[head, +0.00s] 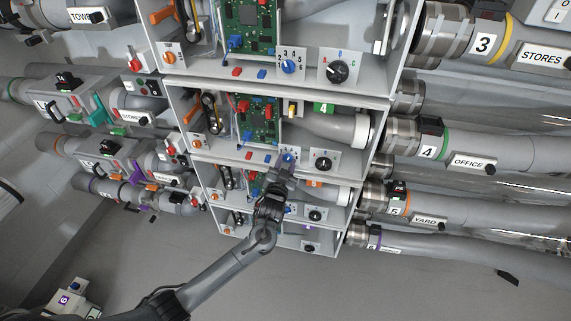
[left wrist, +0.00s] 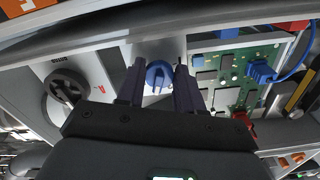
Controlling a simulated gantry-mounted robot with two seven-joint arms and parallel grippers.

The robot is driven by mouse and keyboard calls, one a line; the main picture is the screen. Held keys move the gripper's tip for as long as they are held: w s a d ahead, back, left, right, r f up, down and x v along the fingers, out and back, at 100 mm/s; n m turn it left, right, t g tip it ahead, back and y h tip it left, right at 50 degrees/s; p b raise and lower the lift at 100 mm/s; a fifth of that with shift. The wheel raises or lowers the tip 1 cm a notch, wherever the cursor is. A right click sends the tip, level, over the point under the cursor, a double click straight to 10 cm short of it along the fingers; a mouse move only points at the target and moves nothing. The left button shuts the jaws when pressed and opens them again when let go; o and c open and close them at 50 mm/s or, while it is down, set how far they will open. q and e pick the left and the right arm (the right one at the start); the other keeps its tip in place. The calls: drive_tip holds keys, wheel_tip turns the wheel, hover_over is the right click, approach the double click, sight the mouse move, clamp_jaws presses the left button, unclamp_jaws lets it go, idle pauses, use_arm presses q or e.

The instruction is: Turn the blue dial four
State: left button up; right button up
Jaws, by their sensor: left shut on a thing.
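The blue dial (head: 288,157) sits on the front lip of the shelf bay with the green 4 tag (head: 323,107). My left gripper (head: 285,163) reaches up to it from below and partly covers its plate. In the left wrist view the blue dial (left wrist: 159,75) stands between the two dark fingers, which are shut on its sides. The numbers around the dial are too small or hidden to read. My right gripper is in neither view.
A black knob (head: 323,163) is right of the dial, and an orange knob (head: 196,142) is at the bay's left end. Red and blue buttons lie left of the dial. Another blue dial (head: 289,66) is in the bay above. A green circuit board (head: 259,122) is behind the lip.

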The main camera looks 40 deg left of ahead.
use_arm(q)
drive_tip(key=shift+f, duration=0.1)
drive_tip(key=o, duration=0.7)
drive_tip(key=v, duration=1.1)
drive_tip(key=shift+a, duration=0.1)
